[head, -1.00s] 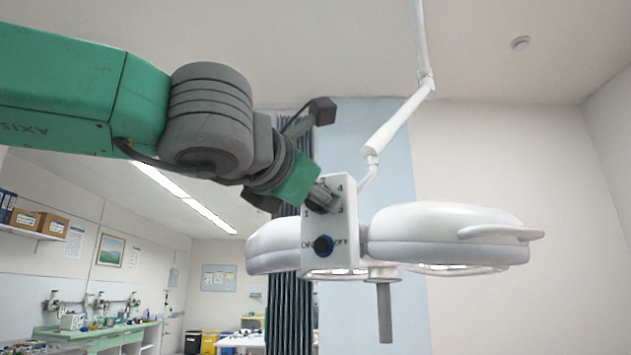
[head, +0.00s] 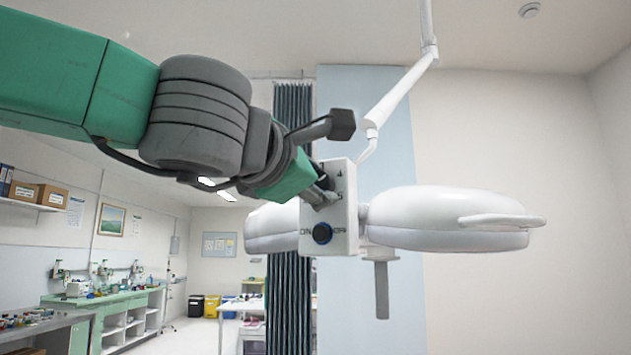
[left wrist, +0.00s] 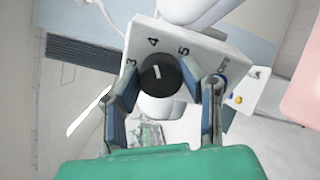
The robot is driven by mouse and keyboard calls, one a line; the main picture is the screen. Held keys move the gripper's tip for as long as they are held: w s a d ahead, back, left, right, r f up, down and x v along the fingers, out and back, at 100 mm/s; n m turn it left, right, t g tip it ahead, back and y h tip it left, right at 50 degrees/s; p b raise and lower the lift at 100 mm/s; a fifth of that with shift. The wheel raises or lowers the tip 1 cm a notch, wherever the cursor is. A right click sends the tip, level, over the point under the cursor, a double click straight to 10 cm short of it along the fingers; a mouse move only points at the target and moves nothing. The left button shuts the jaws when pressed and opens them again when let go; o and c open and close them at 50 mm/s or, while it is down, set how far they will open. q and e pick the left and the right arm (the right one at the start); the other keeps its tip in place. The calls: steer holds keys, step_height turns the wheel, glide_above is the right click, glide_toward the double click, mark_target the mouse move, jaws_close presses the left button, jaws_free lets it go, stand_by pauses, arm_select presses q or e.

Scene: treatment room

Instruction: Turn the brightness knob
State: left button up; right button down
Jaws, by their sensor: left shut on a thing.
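My left gripper (left wrist: 162,82) is shut on the knob, one finger at each side. In the head view the left gripper (head: 322,192) reaches the upper part of the white control box (head: 345,215) and hides the knob. A blue-ringed ON/OFF switch (head: 322,233) is below it. My right gripper is not in view.
The white surgical lamp head (head: 440,212) extends right of the control box, with a grey handle (head: 382,290) hanging down. Its ceiling arm (head: 400,95) rises above. A dark curtain (head: 290,300) hangs behind. Benches (head: 130,305) stand far left.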

arm_select(q)
steer(key=shift+f, duration=0.1)
steer(key=o, duration=1.1)
steer(key=shift+s, duration=0.1)
steer(key=v, duration=1.2)
steer(key=shift+a, duration=0.1)
